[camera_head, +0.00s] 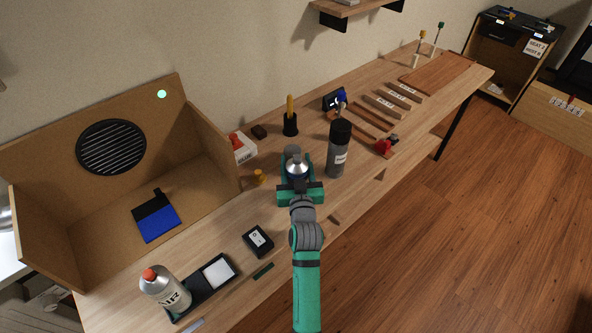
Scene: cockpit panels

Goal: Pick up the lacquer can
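A tall grey spray can (338,160) with a black cap and a pale label stands upright on the wooden bench. I take it for the lacquer can; its label is too small to read. Another can (167,289), silver with a red top and lettering ending in "IR", stands at the front left. My gripper (297,170) is over the bench just left of the grey can, with a small gap between them in the picture. A silver, dome-topped shape shows within its green parts; I cannot tell whether this is an object or part of my wrist. The fingertips are not clear.
An open brown booth (58,225) with a round black vent stands at the left. Near my gripper are a white glue box (243,148), a black holder (290,125) with a yellow handle, and a red item (384,147). Labelled wood strips lie further right.

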